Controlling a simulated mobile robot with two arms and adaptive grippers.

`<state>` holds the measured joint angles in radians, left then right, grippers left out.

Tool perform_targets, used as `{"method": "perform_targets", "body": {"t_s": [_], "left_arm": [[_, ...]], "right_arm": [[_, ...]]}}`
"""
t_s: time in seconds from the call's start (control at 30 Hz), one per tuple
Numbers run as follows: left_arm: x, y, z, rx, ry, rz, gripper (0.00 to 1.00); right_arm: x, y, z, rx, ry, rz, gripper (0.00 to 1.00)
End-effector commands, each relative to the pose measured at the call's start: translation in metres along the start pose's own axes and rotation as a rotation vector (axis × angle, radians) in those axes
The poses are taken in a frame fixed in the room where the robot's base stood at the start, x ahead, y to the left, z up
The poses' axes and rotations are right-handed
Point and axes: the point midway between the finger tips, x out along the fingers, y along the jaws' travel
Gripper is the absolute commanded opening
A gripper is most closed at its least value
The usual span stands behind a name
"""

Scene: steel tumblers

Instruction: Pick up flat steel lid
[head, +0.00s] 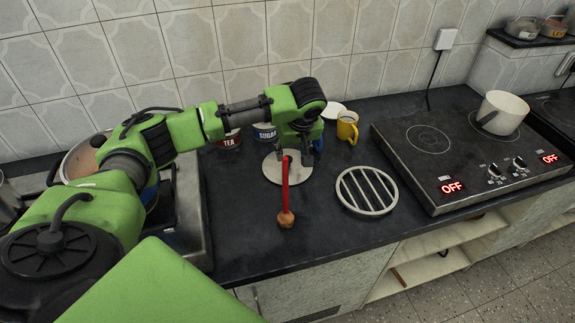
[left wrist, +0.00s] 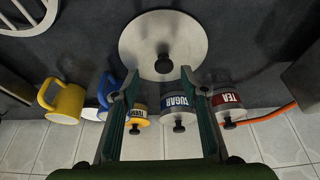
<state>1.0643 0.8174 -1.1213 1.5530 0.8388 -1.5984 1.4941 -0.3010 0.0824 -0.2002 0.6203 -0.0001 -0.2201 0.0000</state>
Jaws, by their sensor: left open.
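The flat steel lid (head: 272,170) is a round silver disc on the dark counter, partly hidden by my left gripper in the head view. In the left wrist view the lid (left wrist: 150,25) shows its black knob (left wrist: 163,65). My left gripper (left wrist: 159,76) is open, with its two fingers apart on either side of the knob and nothing held between them. In the head view the left gripper (head: 302,138) is over the back part of the lid. I cannot tell the exact gap between fingers and knob. My right gripper is not in view.
Tea (head: 229,138) and sugar (head: 264,132) canisters stand behind the lid, and a yellow mug (head: 348,128) is to its right. A round grate (head: 366,205) lies right, before the cooktop (head: 420,165).

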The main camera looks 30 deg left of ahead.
Motion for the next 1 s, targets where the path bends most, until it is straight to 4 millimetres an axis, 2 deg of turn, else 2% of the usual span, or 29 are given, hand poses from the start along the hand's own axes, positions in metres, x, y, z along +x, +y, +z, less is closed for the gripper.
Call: {"method": "perform_targets", "body": {"t_s": [0.13, 0.3, 0.57, 0.73, 1.0], "left_arm": [[0.022, -0.008, -0.003, -0.001, 0.0, -0.005, 0.41], [0.042, -0.007, -0.003, -0.001, 0.0, -0.002, 0.41], [0.045, -0.006, -0.002, 0.0, 0.0, 0.0, 0.41], [0.045, -0.007, -0.002, 0.0, 0.0, -0.001, 0.0], [0.045, -0.007, -0.003, 0.0, 0.001, -0.001, 0.0]], "right_arm": [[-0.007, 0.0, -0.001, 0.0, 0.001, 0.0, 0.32], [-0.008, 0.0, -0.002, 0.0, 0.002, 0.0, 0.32], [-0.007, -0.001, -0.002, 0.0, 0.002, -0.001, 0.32], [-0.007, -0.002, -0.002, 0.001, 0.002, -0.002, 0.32], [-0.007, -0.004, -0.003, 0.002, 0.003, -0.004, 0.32]]}}
